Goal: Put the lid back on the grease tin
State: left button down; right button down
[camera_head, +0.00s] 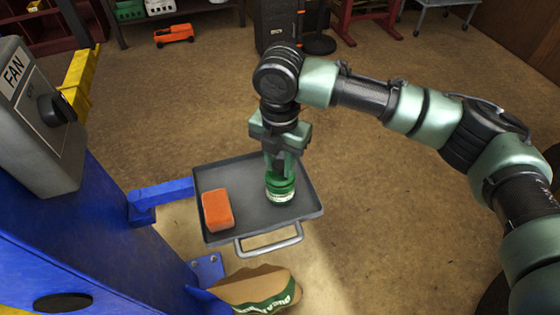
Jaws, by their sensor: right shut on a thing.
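The grease tin (280,197) is a small pale, greenish round container standing on the grey tray (252,224). My right gripper (280,176) points straight down over it and is shut on the green lid (280,185). The lid is directly above the tin's top, touching it or very close; I cannot tell whether it is seated. The fingers partly hide the lid. My left gripper is out of view.
An orange-red block (217,210) lies left of the tin on the tray. A blue post (95,250) with a grey FAN switch box (38,125) stands at left. A brown and green bag (258,291) lies below the tray. The tray's right side is bare.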

jog(key=shift+f+p, duration=0.2)
jog(key=shift+p, duration=0.7)
dwell(0.8)
jog(key=c, duration=1)
grip_release()
jog(key=shift+c, duration=0.2)
jog(key=shift+o, duration=0.4)
jog(key=o, duration=0.4)
jog(key=shift+r+p, duration=3.55)
jog(key=shift+p, duration=0.3)
